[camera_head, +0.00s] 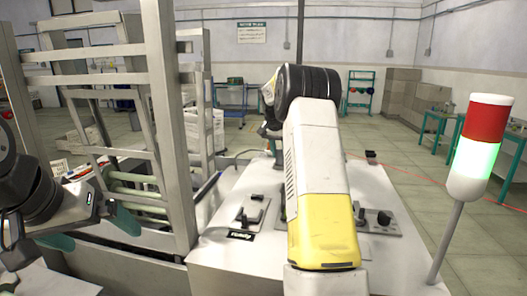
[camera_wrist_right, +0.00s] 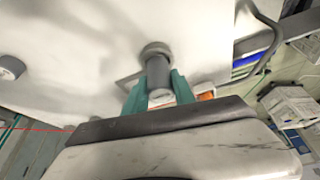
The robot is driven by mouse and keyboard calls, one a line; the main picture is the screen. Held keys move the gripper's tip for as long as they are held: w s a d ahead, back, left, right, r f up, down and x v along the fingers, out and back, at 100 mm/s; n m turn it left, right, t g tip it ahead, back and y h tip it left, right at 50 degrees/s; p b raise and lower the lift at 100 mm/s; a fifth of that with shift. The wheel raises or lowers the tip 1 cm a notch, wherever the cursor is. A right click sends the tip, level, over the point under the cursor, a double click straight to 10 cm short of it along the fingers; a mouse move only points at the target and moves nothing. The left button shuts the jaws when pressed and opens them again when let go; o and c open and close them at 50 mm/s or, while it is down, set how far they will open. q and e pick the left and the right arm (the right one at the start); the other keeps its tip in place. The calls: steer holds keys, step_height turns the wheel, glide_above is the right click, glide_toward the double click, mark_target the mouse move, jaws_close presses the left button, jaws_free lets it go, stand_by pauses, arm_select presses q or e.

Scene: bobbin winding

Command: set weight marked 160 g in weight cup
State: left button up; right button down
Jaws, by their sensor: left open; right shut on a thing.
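My left gripper (camera_head: 92,230) is in the head view at the lower left, its teal fingers apart with nothing between them. My right gripper (camera_wrist_right: 160,95) shows in the right wrist view, its teal fingers closed on a grey cylindrical piece, which I take to be the weight (camera_wrist_right: 159,72). A round grey rim (camera_wrist_right: 155,48) shows at its far end; I cannot tell whether it belongs to the piece or to a cup around it. No 160 g marking is readable. In the head view my right arm hides the right gripper and what it holds.
A metal frame (camera_head: 172,130) stands at left. A red-and-white signal lamp (camera_head: 480,150) on a pole stands at the right.

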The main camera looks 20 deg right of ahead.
steer(key=shift+f, duration=0.55)
steer(key=c, duration=1)
jaws_free()
steer(key=shift+o, duration=0.2)
steer(key=shift+v, duration=3.9)
